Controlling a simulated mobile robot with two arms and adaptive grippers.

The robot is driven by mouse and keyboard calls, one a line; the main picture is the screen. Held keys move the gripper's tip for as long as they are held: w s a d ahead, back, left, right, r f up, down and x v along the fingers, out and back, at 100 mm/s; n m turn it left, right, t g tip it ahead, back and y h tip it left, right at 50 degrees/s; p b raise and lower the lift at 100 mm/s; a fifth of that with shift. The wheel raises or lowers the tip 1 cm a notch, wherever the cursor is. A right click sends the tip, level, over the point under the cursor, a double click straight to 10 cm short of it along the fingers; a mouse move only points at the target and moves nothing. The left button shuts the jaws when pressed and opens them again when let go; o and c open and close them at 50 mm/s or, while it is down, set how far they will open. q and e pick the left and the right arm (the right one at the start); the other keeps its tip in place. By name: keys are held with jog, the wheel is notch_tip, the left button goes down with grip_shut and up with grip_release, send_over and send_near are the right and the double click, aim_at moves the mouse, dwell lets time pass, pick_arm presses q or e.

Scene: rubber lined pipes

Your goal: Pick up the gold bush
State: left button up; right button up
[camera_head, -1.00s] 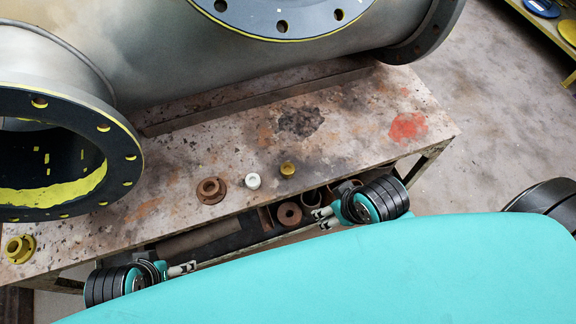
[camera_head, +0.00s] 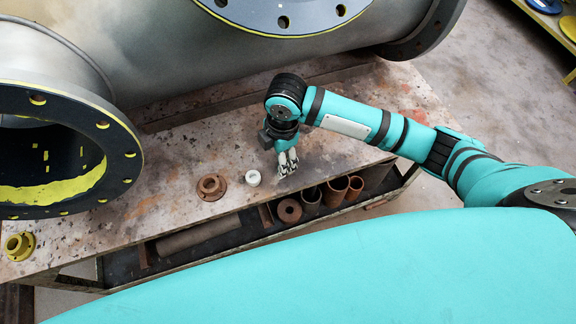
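The small gold bush that stood on the bench to the right of the white bush (camera_head: 253,178) does not show now. My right gripper (camera_head: 287,168) covers that spot, its fingers pointing down at the bench top. Whether its fingers are open or closed around the bush cannot be made out. A yellow-gold flanged piece (camera_head: 19,246) sits at the bench's left end, far from the gripper. My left gripper is out of view.
A brown flanged bush (camera_head: 211,187) stands left of the white bush on the stained bench (camera_head: 160,205). A large pipe (camera_head: 190,60) with dark flanges (camera_head: 60,115) fills the back and left. Brown pipe pieces (camera_head: 289,210) lie on the shelf below.

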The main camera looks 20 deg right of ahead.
jog(key=w+d+r+n+h, duration=0.1)
jog(key=w+d, duration=0.2)
jog(key=d, duration=0.1)
notch_tip(320, 180, down, 6)
jog(key=shift+s, duration=0.1)
jog(key=f, duration=0.4)
jog(key=shift+s+a+f, duration=0.2)
jog(key=shift+s+f, duration=0.15)
jog(key=shift+f, duration=0.55)
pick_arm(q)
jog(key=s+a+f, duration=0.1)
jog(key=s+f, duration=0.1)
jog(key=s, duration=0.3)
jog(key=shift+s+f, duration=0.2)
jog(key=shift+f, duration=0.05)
pick_arm(e)
jog(key=c, duration=1.3)
